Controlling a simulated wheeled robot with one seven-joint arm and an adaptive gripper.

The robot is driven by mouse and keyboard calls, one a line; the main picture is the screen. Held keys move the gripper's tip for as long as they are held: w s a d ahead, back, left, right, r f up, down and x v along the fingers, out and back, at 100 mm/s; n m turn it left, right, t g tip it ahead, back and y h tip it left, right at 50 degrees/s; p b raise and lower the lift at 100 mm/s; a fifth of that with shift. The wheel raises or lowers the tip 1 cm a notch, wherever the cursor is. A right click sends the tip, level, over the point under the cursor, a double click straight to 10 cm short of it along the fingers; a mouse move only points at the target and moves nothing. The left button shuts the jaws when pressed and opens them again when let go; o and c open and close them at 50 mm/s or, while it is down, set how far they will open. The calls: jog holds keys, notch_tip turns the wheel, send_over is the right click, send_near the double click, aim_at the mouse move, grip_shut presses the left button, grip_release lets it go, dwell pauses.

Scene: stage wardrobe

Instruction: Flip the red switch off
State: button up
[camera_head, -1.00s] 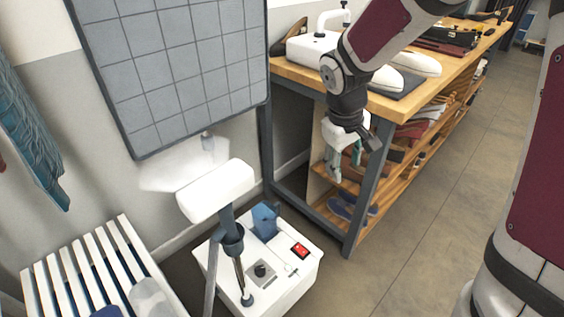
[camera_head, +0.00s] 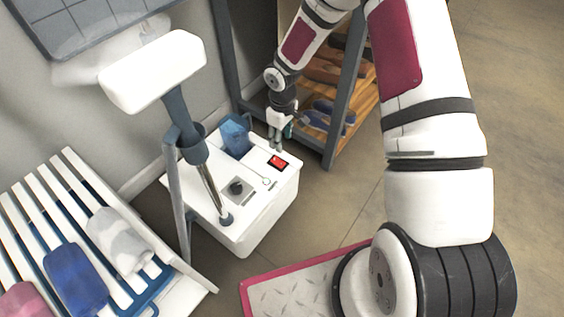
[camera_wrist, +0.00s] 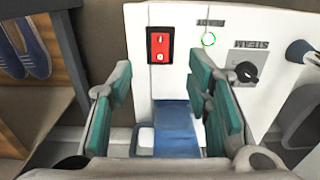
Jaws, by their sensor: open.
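The red rocker switch (camera_head: 278,162) is set in the top of a white steamer box (camera_head: 250,233). In the wrist view the switch (camera_wrist: 158,45) shows a mark at each end; I cannot tell which end is pressed in. My gripper (camera_head: 276,142) is just behind the switch in the head view, pointing down. In the wrist view its teal-padded fingers (camera_wrist: 162,75) are apart, with nothing held between them. The switch lies beyond the fingertips, in line with the gap. Contact does not show.
A dark steam knob (camera_head: 237,187), a blue water tank (camera_head: 236,135) and a pole with a white steam head (camera_head: 155,70) stand on the box. A slatted white bench (camera_head: 182,289) is at left. A wooden shelf rack (camera_head: 330,160) with shoes is behind.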

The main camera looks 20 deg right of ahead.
aim_at(282, 164)
notch_tip(282, 164, down, 12)
jog(key=b, duration=0.4)
jog(key=shift+f+b, duration=0.1)
jog(key=shift+b, duration=0.25)
